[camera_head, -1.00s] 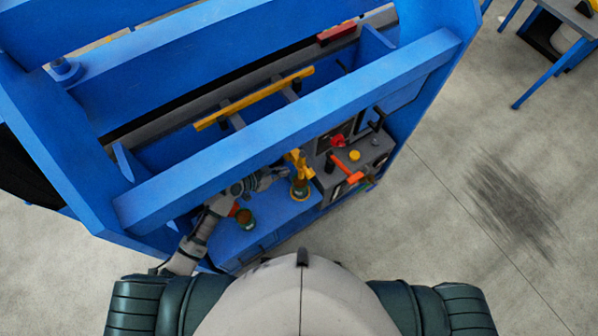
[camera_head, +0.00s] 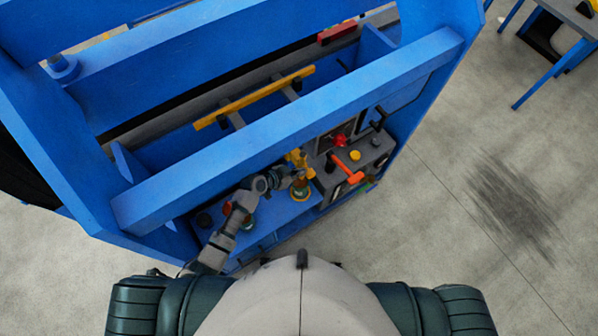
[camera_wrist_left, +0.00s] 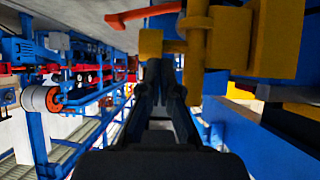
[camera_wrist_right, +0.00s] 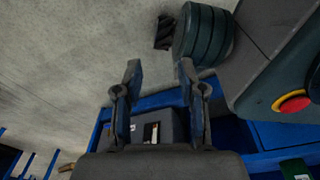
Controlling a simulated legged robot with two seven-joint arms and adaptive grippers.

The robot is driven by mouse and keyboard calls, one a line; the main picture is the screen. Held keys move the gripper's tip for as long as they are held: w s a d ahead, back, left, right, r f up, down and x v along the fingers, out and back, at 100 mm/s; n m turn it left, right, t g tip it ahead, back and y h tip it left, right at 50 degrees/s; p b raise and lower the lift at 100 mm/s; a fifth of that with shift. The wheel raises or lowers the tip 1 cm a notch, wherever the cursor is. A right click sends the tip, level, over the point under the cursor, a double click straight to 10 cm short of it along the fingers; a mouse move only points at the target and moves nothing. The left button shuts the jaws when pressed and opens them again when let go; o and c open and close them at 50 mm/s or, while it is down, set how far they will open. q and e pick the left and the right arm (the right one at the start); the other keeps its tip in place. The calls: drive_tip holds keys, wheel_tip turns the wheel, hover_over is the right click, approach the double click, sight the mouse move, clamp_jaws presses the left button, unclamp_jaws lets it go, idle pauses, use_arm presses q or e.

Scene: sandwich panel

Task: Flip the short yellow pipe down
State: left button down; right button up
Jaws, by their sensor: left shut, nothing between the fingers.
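The short yellow pipe (camera_head: 297,158) is on a fitting above the blue shelf, left of the grey control box. In the left wrist view the yellow pipe (camera_wrist_left: 196,45) is close up, with a yellow block beside it. My left gripper (camera_head: 294,175) is at the pipe's near side, its arm coming over the shelf from the left. In the left wrist view its fingers (camera_wrist_left: 162,72) are together and empty, just below the yellow parts. Whether they touch the pipe I cannot tell. My right gripper (camera_wrist_right: 160,80) is open and empty, away from the panel's pipes.
A blue frame bar (camera_head: 290,130) crosses above the work area. The grey control box (camera_head: 370,150) carries a red knob (camera_head: 339,140), a yellow button (camera_head: 355,155) and an orange lever (camera_head: 348,170). A long yellow bar (camera_head: 255,97) lies behind the frame bar.

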sight(308, 177)
use_arm(q)
drive_tip(key=shift+d, duration=0.5)
drive_tip(key=shift+s+d+f+b, duration=0.1)
drive_tip(key=shift+d+f+b, duration=0.65)
drive_tip(key=shift+d+f, duration=0.1)
drive_tip(key=shift+d+f+b, duration=0.2)
drive_tip(key=shift+f+b, duration=0.55)
drive_tip(key=shift+f, duration=0.15)
use_arm(e)
drive_tip(key=w+a+r+b, duration=0.1)
drive_tip(key=w+r+b, duration=0.2)
drive_tip(key=w+r, duration=0.65)
use_arm(q)
wheel_tip(308, 177, down, 9)
drive_tip(key=a+b, duration=0.1)
drive_tip(key=b, duration=0.3)
drive_tip(key=shift+a+f+b, duration=0.15)
drive_tip(key=shift+a+b, duration=0.15)
drive_tip(key=shift+a, duration=0.1)
use_arm(e)
wheel_tip(308, 177, up, 13)
drive_tip(key=w+t, duration=0.1)
drive_tip(key=w, duration=0.1)
drive_tip(key=shift+w+d, duration=0.15)
drive_tip(key=shift+d, duration=0.05)
